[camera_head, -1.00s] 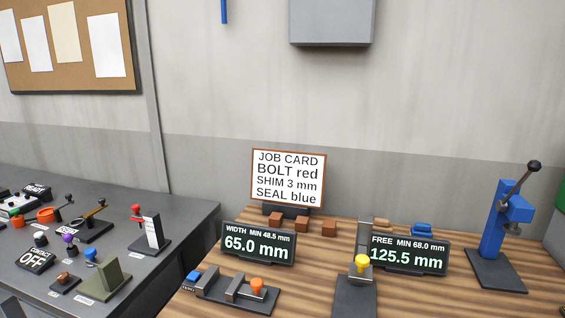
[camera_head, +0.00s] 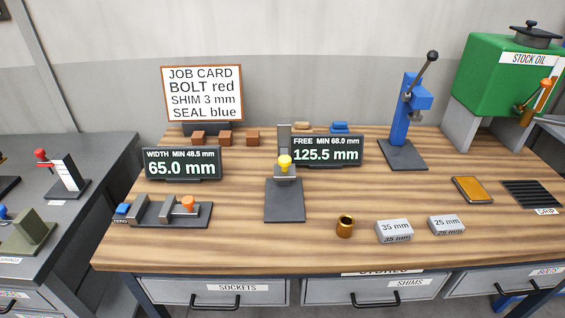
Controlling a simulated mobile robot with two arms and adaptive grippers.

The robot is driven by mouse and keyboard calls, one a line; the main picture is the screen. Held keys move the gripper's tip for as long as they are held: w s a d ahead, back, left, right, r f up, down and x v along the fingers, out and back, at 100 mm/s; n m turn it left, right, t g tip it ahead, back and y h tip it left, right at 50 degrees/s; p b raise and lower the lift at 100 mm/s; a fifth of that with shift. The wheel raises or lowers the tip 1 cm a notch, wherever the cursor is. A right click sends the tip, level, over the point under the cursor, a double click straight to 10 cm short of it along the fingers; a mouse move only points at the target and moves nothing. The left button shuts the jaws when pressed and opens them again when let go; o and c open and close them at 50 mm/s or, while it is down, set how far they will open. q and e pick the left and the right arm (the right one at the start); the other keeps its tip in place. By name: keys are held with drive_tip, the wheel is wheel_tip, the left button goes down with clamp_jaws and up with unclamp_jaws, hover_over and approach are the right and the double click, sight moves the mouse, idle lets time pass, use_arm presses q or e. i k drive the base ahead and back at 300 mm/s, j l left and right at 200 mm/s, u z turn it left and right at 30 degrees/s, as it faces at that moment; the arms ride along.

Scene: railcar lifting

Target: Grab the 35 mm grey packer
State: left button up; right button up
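The grey packer marked 35 mm (camera_head: 394,230) lies on the wooden bench near its front edge, right of centre. It is a light grey block with its label on top and front. A similar grey packer marked 25 mm (camera_head: 446,225) lies just to its right, with a small gap between them. A small brass cup-like part (camera_head: 345,226) stands to its left. Neither of my grippers shows in this view.
The wooden bench top (camera_head: 240,245) is clear left of the brass part. A gauge with a yellow knob (camera_head: 285,185), a blue press (camera_head: 403,135) and a green stock oil tank (camera_head: 510,75) stand behind. Drawers (camera_head: 215,292) line the bench front. A dark bench (camera_head: 85,160) is at left.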

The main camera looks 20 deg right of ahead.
sight(397, 230)
drive_tip(key=z, duration=1.6)
